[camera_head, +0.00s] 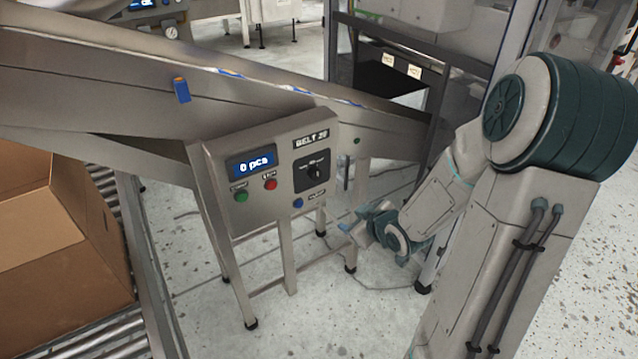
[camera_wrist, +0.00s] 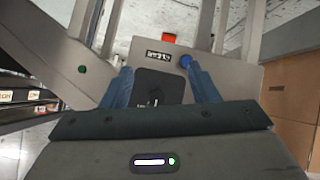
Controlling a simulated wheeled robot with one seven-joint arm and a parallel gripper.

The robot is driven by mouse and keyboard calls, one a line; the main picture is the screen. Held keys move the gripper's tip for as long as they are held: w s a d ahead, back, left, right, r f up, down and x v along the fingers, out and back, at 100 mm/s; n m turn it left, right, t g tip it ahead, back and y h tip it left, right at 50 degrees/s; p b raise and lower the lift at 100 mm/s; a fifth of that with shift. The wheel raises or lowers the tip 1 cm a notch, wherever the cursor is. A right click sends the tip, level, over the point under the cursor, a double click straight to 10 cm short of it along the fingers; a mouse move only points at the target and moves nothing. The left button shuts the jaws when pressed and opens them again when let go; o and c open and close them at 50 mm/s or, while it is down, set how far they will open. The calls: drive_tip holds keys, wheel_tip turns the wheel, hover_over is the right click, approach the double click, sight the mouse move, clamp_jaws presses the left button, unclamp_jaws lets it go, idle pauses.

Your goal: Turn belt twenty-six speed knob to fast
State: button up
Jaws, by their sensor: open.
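The control panel (camera_head: 270,165) is a grey box on the conveyor frame, with a label that appears to read BELT 26. Its speed knob (camera_head: 314,172) is black on a black plate, at the panel's right. The plate also shows in the wrist view (camera_wrist: 165,88), between my two blue fingers; the knob's pointer setting is too small to read. My gripper (camera_head: 352,228) is open and empty, low and to the right of the panel in the head view. In the wrist view my gripper (camera_wrist: 160,78) faces the knob, with its fingers spread on either side.
The panel has a green button (camera_head: 241,196), a red button (camera_head: 270,184), a blue button (camera_head: 298,203) and a display (camera_head: 251,163) reading 0 pcs. A cardboard box (camera_head: 60,225) sits on rollers at the left. The conveyor legs (camera_head: 225,255) stand below the panel.

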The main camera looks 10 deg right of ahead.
sight(318, 176)
drive_tip(key=w+a+t+y+b, duration=0.1)
drive_tip(key=w+t, duration=0.1)
drive_tip(key=w, duration=0.2)
drive_tip(key=w+a+r+t+y+b, duration=0.1)
drive_tip(key=w+a+t, duration=0.1)
drive_tip(key=w, duration=0.3)
drive_tip(key=w+a+r+t+y+b, duration=0.1)
drive_tip(key=w+a+t+y, duration=0.1)
drive_tip(key=w, duration=0.2)
drive_tip(key=shift+w+a, duration=0.15)
drive_tip(key=shift+a, duration=0.1)
drive_tip(key=c, duration=1)
